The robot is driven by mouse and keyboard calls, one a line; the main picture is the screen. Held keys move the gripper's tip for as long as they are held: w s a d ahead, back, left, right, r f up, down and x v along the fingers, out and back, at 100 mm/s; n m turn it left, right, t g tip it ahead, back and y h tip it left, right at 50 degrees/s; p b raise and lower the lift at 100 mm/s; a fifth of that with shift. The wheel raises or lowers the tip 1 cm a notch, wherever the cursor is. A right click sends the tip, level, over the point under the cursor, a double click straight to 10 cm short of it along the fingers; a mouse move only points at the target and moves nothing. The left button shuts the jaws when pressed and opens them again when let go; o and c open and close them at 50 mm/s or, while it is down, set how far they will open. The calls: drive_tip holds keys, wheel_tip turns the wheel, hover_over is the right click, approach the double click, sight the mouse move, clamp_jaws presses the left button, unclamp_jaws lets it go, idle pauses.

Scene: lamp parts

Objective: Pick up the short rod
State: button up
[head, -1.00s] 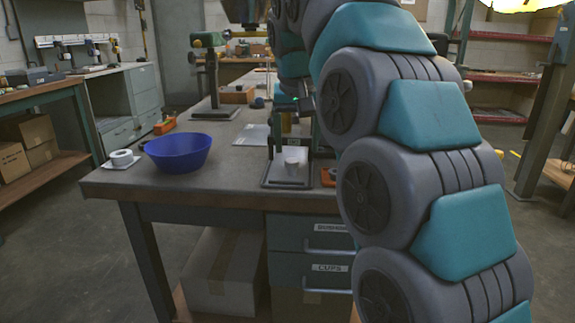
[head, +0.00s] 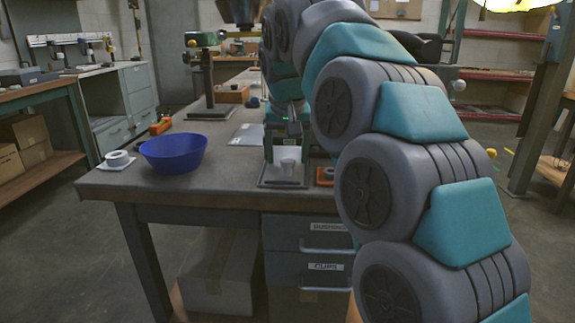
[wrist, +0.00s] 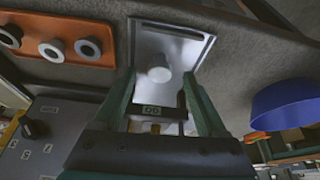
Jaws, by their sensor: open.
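I cannot identify the short rod for certain. A small pale upright cylinder (head: 290,165) stands on a grey metal plate (head: 270,184) near the table's front edge. The cylinder also shows in the wrist view (wrist: 159,74), on the shiny plate (wrist: 187,42). My gripper (head: 286,156) is open above the plate, close to the cylinder. In the wrist view my gripper (wrist: 160,80) has its two green fingers spread, with the cylinder showing between their tips. I cannot tell how far down the fingers reach. A small yellowish piece (wrist: 155,128) shows near the palm, mostly hidden.
An orange holder (head: 324,183) stands right of the plate; the wrist view shows its grey rings (wrist: 52,50). A stand (head: 207,85) rises behind. The table between bowl and plate is clear.

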drive_tip(key=shift+x, duration=1.3)
clamp_jaws()
